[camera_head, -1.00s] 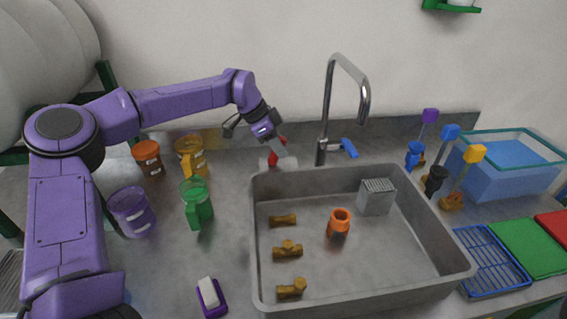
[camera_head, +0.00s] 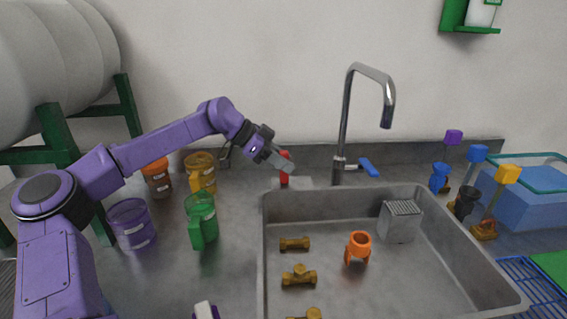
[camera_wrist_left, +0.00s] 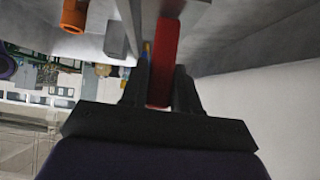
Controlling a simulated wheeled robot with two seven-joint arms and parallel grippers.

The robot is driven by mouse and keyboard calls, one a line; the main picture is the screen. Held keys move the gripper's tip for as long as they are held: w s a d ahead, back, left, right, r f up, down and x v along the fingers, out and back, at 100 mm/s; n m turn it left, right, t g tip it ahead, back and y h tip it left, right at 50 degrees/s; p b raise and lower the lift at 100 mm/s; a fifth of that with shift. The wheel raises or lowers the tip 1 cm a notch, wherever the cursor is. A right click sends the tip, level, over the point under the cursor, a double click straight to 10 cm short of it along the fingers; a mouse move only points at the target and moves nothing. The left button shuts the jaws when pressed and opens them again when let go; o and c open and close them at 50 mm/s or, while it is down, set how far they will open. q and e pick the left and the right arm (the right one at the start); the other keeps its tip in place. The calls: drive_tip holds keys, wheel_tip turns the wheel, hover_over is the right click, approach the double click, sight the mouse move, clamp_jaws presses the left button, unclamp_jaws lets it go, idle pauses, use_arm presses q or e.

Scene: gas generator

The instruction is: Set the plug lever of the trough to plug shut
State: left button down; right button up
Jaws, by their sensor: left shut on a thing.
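The red plug lever (camera_head: 285,168) stands about upright on a small grey block (camera_head: 302,183) behind the back-left corner of the grey trough (camera_head: 345,290). My left gripper (camera_head: 284,162) reaches it from the left and is shut on it. In the left wrist view the red lever (camera_wrist_left: 165,60) runs between the two dark fingers (camera_wrist_left: 162,90). The fingers hide part of the lever in the head view. The plug itself cannot be made out.
A tall faucet (camera_head: 343,130) with a blue handle (camera_head: 369,167) stands right of the lever. Green (camera_head: 203,220), purple (camera_head: 131,224) and orange-yellow containers stand to the left. Brass fittings (camera_head: 299,276), an orange part (camera_head: 357,247) and a grey box (camera_head: 400,222) lie in the trough.

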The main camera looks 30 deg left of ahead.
use_arm(q)
drive_tip(key=shift+r, duration=0.15)
drive_tip(key=c, duration=0.9)
unclamp_jaws()
drive_tip(key=shift+a, duration=0.1)
drive_tip(key=v, duration=1)
drive_tip(key=shift+s+a+r, duration=0.15)
drive_tip(key=shift+a, duration=0.05)
